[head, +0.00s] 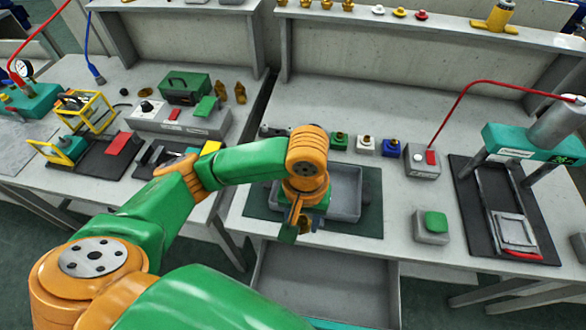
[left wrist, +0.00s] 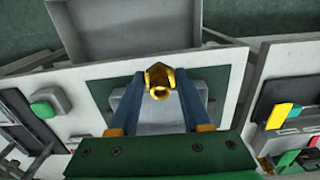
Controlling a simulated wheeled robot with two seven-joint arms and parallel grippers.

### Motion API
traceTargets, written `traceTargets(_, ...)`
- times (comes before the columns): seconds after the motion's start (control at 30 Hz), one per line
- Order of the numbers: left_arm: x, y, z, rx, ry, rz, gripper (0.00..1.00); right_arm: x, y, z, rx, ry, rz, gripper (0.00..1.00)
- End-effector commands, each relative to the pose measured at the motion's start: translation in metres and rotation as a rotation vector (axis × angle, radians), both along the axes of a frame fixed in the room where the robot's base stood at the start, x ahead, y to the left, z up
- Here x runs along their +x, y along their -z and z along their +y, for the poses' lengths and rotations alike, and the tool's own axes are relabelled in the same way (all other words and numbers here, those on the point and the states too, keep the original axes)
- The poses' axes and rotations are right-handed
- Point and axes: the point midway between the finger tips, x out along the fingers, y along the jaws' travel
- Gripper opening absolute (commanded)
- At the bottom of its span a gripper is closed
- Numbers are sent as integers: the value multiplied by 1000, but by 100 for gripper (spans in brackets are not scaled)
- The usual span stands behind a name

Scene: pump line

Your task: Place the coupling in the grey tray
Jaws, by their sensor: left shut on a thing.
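The coupling (left wrist: 160,82) is a gold-coloured, brass-like piece with a round opening, in the left wrist view. My left gripper (left wrist: 158,76) is shut on it between two blue fingers. In the head view the left gripper (head: 297,218) points down at the near edge of the grey tray (head: 346,196), and the arm hides part of the tray. The grey tray also shows in the left wrist view (left wrist: 160,118), behind the fingers. The coupling is mostly hidden in the head view, and its height above the tray is hard to tell. My right gripper is not in view.
The tray lies on a dark green mat (head: 372,222). An open grey drawer (head: 325,285) is below the table's front edge. A grey box with a green button (head: 433,225) and a press (head: 530,145) stand to the right. Several small coloured blocks (head: 365,145) line the back.

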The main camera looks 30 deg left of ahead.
Motion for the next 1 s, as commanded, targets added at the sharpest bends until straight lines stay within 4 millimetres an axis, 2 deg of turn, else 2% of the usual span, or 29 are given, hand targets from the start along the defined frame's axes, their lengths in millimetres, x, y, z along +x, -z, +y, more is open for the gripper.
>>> traceTargets(0.07,7,-2,4,-2,-29,0,0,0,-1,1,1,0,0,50)
traceTargets(0.13,20,8,9,-3,-40,1,0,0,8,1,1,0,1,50)
traceTargets(0.3,72,37,27,-6,-39,4,0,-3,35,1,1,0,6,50)
traceTargets(0.37,90,42,34,-3,-37,1,0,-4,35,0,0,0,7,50)
traceTargets(0.5,115,75,43,-2,-32,1,0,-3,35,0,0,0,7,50)
traceTargets(0.73,135,100,50,-2,-31,-1,0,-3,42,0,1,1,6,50)
traceTargets(0.87,133,124,50,-2,-28,1,0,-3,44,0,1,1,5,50)
traceTargets(1.0,133,127,50,-1,-27,-2,0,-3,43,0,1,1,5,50)
